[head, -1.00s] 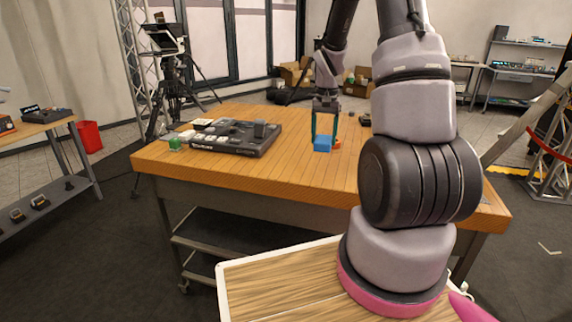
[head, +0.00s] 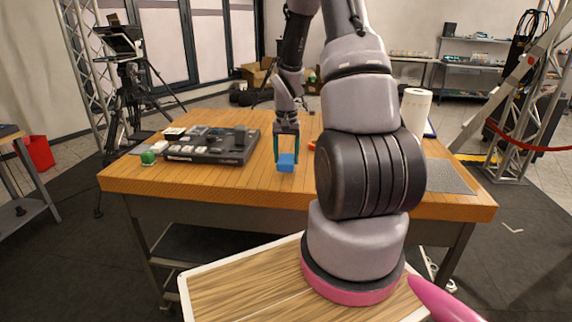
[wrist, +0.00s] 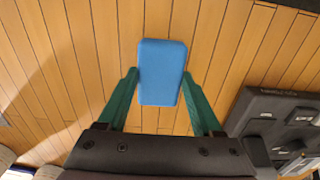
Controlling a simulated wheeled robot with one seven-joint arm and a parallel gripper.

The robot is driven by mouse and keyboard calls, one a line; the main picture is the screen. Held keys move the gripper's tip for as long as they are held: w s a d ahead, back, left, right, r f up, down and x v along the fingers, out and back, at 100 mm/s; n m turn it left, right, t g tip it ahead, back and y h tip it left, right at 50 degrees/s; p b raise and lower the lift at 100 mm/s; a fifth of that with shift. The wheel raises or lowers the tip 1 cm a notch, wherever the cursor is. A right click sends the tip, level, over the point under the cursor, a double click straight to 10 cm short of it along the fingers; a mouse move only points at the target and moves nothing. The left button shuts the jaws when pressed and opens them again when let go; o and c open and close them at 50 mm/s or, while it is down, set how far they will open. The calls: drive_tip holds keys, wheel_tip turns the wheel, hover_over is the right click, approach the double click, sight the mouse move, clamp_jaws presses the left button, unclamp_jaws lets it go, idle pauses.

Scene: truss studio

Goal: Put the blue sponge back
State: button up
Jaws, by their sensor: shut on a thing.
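The blue sponge (head: 287,162) is between the green fingers of my gripper (head: 286,158) in the head view. The wrist view shows the sponge (wrist: 162,72) from above as a rounded rectangle, with my gripper's fingertips (wrist: 160,80) shut on its two sides. The sponge is over the wooden table, to the right of the dark organizer tray; whether it touches the tabletop I cannot tell. No place marked for the sponge can be made out.
The dark tray (head: 222,157) with several small items stands left of my gripper; its edge also shows in the wrist view (wrist: 240,112). A green block (head: 148,158) sits at the table's left. A paper roll (head: 415,110) and grey mat (head: 449,176) are at right. The table front (head: 225,182) is clear.

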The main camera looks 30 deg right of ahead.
drive_tip(key=shift+f, duration=1.4)
drive_tip(key=shift+f, duration=0.1)
drive_tip(key=o, duration=1.3)
wheel_tip(320, 180, up, 12)
wheel_tip(320, 180, up, 14)
drive_tip(key=n+t, duration=0.1)
drive_tip(key=t, duration=0.2)
hover_over(287, 158)
drive_tip(key=s+a, duration=0.6)
drive_tip(key=s+a+r+t, duration=0.1)
drive_tip(key=s+a+r, duration=0.1)
drive_tip(key=s+r, duration=0.1)
drive_tip(key=s+a+r+n+t+y, duration=0.1)
drive_tip(key=s+a+r, duration=0.2)
drive_tip(key=s, duration=0.3)
drive_tip(key=s+a+r+t+y, duration=0.1)
drive_tip(key=s+a+r+t, duration=0.1)
drive_tip(key=s+r, duration=0.2)
drive_tip(key=shift+s+a+r+n, duration=0.25)
drive_tip(key=shift+s+n, duration=0.05)
drive_tip(key=shift+s, duration=0.05)
